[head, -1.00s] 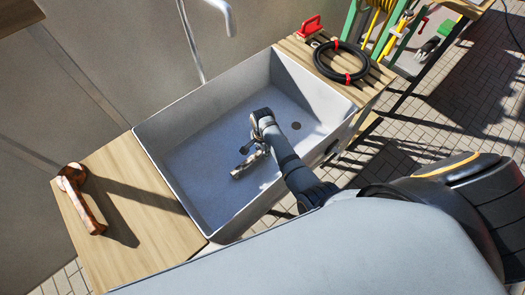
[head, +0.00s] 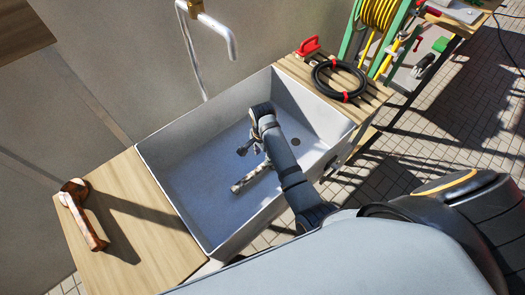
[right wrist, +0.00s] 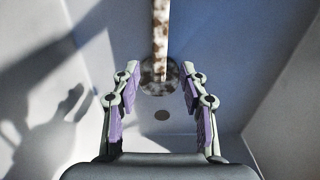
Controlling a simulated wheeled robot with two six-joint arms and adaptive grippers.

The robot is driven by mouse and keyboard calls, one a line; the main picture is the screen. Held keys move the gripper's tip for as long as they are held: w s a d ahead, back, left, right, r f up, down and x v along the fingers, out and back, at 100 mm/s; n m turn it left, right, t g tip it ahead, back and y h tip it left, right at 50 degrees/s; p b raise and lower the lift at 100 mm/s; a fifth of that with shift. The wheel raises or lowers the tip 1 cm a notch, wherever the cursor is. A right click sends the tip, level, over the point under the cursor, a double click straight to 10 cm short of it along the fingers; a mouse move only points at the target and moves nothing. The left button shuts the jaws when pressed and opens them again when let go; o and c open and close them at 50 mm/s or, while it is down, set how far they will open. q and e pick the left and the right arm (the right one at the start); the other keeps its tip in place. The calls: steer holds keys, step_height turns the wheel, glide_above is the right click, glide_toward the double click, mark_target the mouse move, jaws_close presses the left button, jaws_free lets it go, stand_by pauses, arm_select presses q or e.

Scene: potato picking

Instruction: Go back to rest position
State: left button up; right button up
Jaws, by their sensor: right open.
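My right gripper (head: 250,146) is open and empty, inside the grey sink (head: 185,212). A mottled brown-and-white rod-like object (head: 255,177) lies in the sink, below and apart from the gripper in the head view. In the right wrist view, the spread purple-padded fingers (right wrist: 156,82) frame the rounded end of that object (right wrist: 160,35), which lies beyond them. The rod's far part runs out of the top of that view. My left gripper is not in view.
A wooden counter (head: 150,245) at the left bears a brown hammer-like object (head: 85,218). A slatted board at the right bears a black hose ring (head: 318,82) and a red item (head: 307,46). A metal tap (head: 232,45) overhangs the back. The sink walls surround my gripper.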

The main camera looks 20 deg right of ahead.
steer(key=shift+r, duration=0.95)
